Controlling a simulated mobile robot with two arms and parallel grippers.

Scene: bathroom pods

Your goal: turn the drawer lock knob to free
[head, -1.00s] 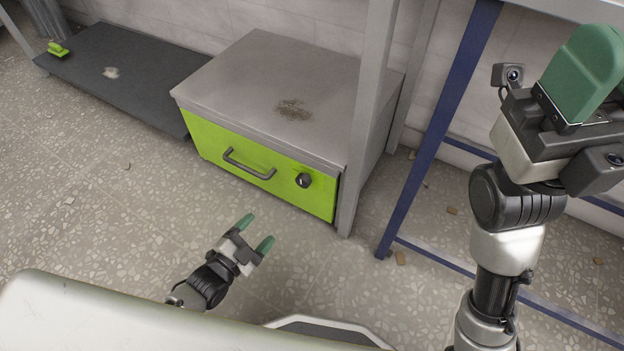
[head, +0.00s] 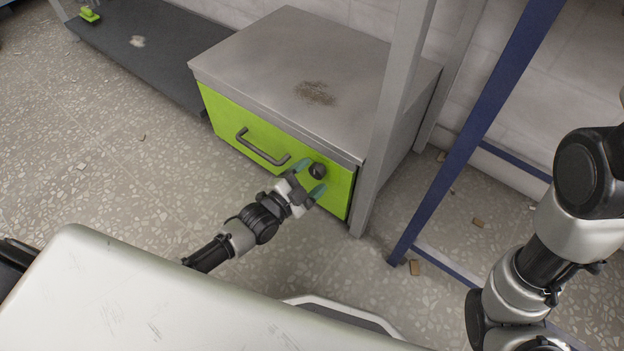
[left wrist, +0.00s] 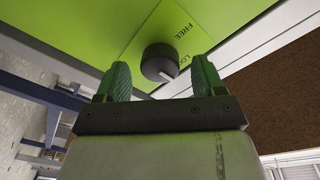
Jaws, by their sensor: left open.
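The dark round lock knob (head: 317,171) sits on the green drawer front (head: 230,122), right of the bar handle (head: 262,147). My left gripper (head: 310,178) is open, with its green fingertips on either side of the knob in the head view. In the left wrist view the knob (left wrist: 158,62) lies between and just beyond the fingertips (left wrist: 162,80); I cannot tell whether they touch it. A label reading "FREE" (left wrist: 182,32) and a partly hidden one starting "LO" show beside the knob. A pale pointer mark on the knob points toward the lower right, near the "LO" label.
The grey cabinet top (head: 270,60) has a brown stain. A grey post (head: 385,130) stands just right of the drawer, and a blue frame leg (head: 470,130) stands farther right. The speckled floor (head: 120,180) left of my arm is mostly clear.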

